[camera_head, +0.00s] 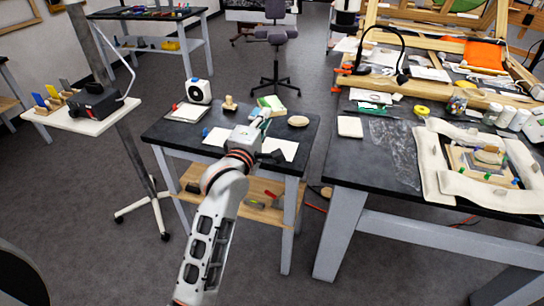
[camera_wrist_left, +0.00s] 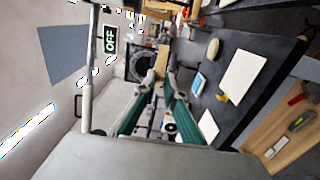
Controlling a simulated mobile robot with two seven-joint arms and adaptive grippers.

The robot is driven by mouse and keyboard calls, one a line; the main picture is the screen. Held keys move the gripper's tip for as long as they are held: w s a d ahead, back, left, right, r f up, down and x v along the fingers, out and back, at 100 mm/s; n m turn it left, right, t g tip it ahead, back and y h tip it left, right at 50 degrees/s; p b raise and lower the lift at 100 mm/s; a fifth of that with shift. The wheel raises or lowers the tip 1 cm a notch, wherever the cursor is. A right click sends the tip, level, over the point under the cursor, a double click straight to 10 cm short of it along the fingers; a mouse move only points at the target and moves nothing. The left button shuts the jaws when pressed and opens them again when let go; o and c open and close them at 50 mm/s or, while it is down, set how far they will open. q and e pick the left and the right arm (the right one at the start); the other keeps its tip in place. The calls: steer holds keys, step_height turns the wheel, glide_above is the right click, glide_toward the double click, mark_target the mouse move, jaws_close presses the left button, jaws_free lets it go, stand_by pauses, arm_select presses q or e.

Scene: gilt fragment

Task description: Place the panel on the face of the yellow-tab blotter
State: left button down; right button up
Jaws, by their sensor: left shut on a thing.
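My left gripper (camera_head: 265,117) reaches over the small dark table. In the left wrist view its teal fingers (camera_wrist_left: 160,78) close on a small tan piece (camera_wrist_left: 159,62), which I take to be the panel; its face cannot be made out. The panel is not clear in the head view. A second white blotter (camera_head: 216,139) with a blue tab lies left. My right gripper is out of view.
On the small table (camera_head: 170,133) stand a white round-faced device (camera_head: 198,91), a wooden stamp-like object (camera_head: 229,103), a green-and-white item (camera_head: 271,103) and a tan oval (camera_head: 298,121). A white stand tray (camera_head: 82,119) is left; a crowded bench (camera_head: 345,180) is right.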

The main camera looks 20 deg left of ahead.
arm_select(q)
step_height(320, 180, down, 20)
steer(key=b, duration=0.3)
steer(key=shift+w+r, duration=0.2)
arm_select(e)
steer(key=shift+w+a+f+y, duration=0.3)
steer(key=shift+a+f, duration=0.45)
arm_select(q)
steer(key=shift+d+f, duration=0.1)
steer(key=shift+f, duration=0.2)
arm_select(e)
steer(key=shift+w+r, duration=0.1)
arm_select(q)
steer(key=c, duration=2.1)
jaws_free()
